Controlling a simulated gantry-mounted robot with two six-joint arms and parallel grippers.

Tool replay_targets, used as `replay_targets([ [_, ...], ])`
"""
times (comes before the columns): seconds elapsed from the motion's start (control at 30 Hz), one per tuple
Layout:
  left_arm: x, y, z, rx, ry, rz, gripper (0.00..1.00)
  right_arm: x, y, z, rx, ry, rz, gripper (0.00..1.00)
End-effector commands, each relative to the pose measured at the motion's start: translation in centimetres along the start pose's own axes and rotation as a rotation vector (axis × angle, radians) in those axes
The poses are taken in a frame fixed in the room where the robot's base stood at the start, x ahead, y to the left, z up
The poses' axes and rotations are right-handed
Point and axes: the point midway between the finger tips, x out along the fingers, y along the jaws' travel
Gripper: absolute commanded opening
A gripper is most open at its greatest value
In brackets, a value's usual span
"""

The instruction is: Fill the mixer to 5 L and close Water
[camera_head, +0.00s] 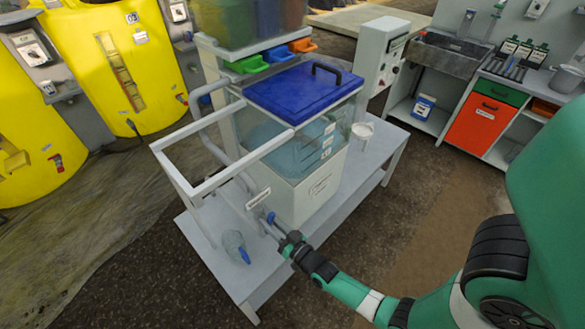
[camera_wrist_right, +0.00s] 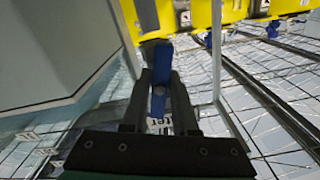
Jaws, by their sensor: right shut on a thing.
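The mixer (camera_head: 300,150) is a clear tank with a blue lid (camera_head: 305,87) and a white lower body. It stands on a grey bench, and bluish liquid shows through its wall. Level marks (camera_head: 327,141) are on its right face, too small to read. A blue valve handle (camera_head: 270,217) sits on the pipe at the mixer's front left, beside a small label plate (camera_head: 258,198). My right gripper (camera_head: 281,230) is shut on this handle. In the right wrist view the blue handle (camera_wrist_right: 158,55) lies between the fingers (camera_wrist_right: 159,100). My left gripper is out of view.
A white frame (camera_head: 215,150) stands left of the mixer. Yellow tanks (camera_head: 120,60) stand at left.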

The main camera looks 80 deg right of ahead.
Motion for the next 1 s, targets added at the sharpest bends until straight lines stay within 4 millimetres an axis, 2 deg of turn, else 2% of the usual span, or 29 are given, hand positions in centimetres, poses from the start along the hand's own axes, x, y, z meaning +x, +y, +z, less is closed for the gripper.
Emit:
replay_targets([
  [0.5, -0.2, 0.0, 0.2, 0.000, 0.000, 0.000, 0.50, 0.0, 0.0, 0.1, 0.034, 0.003, -0.001, 0.00],
  [0.57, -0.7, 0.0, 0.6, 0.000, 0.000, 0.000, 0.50, 0.0, 0.1, 0.2, 0.117, 0.004, -0.001, 0.00],
  [0.8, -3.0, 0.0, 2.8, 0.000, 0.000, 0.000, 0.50, 0.0, 0.1, 0.4, 0.701, 0.005, -0.004, 0.00],
  [0.9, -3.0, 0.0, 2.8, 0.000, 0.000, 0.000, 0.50, 0.0, 0.0, 0.0, 0.815, 0.003, -0.003, 0.00],
  [1.0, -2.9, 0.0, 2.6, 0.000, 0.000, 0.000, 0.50, 0.0, 0.0, -0.1, 0.823, 0.002, -0.002, 0.00],
])
